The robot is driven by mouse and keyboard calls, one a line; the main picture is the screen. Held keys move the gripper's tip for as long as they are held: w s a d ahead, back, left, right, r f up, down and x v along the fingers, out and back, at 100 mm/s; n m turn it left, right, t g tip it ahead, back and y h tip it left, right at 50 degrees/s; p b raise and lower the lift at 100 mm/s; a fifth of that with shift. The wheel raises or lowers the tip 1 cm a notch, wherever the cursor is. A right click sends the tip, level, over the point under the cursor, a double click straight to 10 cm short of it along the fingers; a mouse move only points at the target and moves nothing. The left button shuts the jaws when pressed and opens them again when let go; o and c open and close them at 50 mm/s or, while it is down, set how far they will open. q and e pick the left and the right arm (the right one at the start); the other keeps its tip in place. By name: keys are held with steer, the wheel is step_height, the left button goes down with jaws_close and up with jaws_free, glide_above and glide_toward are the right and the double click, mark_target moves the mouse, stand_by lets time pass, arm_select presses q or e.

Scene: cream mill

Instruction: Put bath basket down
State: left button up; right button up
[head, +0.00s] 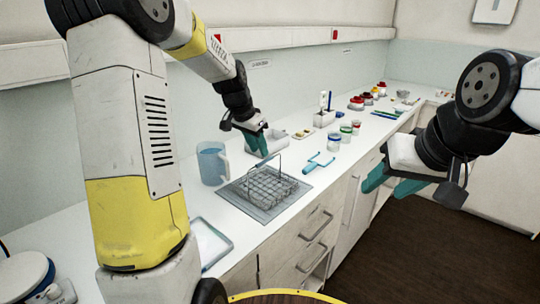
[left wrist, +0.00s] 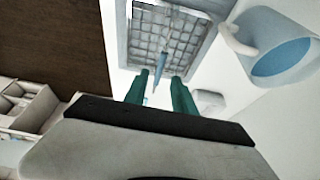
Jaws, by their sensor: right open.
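The bath basket (head: 268,188) is a wire basket standing on a grey mat (head: 240,200) on the counter, with its thin handle (head: 266,158) raised. The basket also shows beyond my fingers in the left wrist view (left wrist: 165,35). My left gripper (head: 257,141) is just above and behind the handle in the head view. Its teal fingers (left wrist: 160,85) are apart, with the handle's thin bar seen edge-on at the gap between them. I see no finger closed on it. My right gripper (head: 388,186) is open and empty, out over the floor beside the counter.
A blue jug (head: 212,163) stands close left of the mat. A tray (head: 208,240) is at the near left. Drawers (head: 313,228) front the counter.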

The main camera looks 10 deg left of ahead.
arm_select(q)
steer(key=shift+s+a+r, duration=0.1)
steer(key=shift+s+r, duration=0.05)
steer(key=shift+r, duration=0.3)
steer(key=s+r+n+t, duration=0.1)
steer(key=s+r+n, duration=0.1)
steer(key=s+r, duration=0.8)
steer(key=s+d+f+n+t, duration=0.1)
steer(key=s+n, duration=0.3)
steer(key=s, duration=1.4)
steer(key=shift+s+d+f+t, duration=0.15)
steer(key=shift+s+f+t, duration=0.15)
steer(key=shift+s+f, duration=0.15)
